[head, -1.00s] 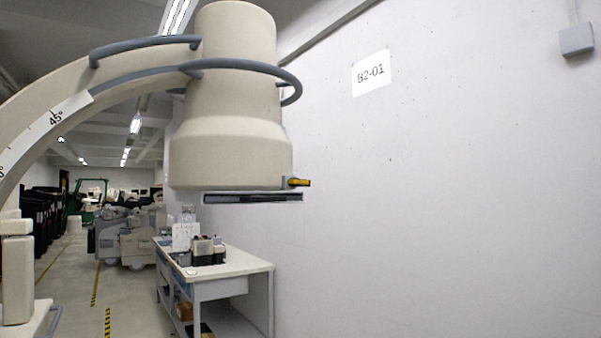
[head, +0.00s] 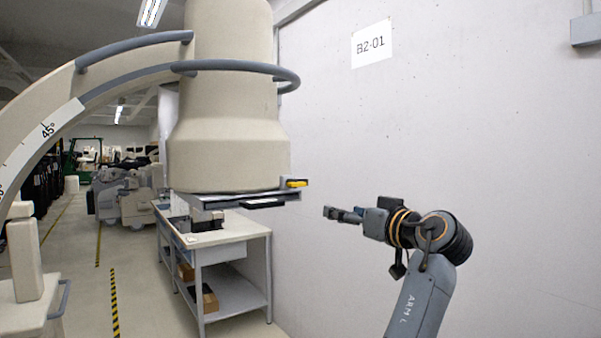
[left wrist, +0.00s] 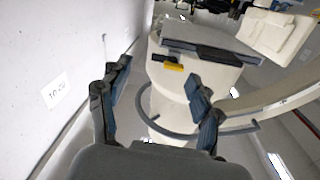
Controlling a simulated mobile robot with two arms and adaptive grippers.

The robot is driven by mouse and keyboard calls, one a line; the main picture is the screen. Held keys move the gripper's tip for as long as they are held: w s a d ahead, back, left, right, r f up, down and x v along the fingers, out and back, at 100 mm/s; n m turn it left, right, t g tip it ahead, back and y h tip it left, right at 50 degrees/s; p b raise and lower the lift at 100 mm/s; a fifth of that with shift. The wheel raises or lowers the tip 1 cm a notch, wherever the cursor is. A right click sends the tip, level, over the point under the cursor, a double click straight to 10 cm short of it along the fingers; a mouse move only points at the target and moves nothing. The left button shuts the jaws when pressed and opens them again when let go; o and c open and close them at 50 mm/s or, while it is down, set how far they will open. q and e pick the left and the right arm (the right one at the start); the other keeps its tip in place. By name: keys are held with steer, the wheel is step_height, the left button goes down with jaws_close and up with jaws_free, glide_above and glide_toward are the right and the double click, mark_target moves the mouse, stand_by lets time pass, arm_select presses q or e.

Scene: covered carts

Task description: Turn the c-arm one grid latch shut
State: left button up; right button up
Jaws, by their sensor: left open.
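The C-arm head (head: 228,130) is a large cream housing with a flat grid plate (head: 225,199) under it. The yellow latch (head: 296,183) sits at the housing's lower right edge, just above the plate. In the left wrist view the latch (left wrist: 174,67) shows between my fingers' directions, beside the plate (left wrist: 215,38). My left gripper (head: 330,212) is to the right of the latch and slightly lower, apart from it. Its fingers are spread and empty in the left wrist view (left wrist: 158,75). My right gripper is out of view.
A grey rail (head: 285,72) curves around the housing above the latch. A white workbench (head: 232,240) with dark items stands below. The wall (head: 480,110) with a B2-01 sign (head: 371,44) is behind my arm. The space between gripper and latch looks clear.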

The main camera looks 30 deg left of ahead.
mark_target(299, 185)
arm_select(q)
step_height(299, 185, up, 5)
steer(key=s+a+n+g, duration=0.1)
steer(key=s+n, duration=0.1)
steer(key=s, duration=0.1)
steer(key=shift+y, duration=0.3)
steer(key=p+x, duration=0.7)
steer(key=x, duration=0.5)
steer(key=shift+w+a, duration=0.1)
steer(key=shift+w, duration=0.15)
steer(key=shift+w+a+f+p, duration=0.2)
steer(key=shift+w+a+p, duration=0.1)
steer(key=shift+a, duration=0.15)
steer(key=shift+s, duration=0.1)
steer(key=c, duration=1.1)
steer(key=shift+c, duration=0.2)
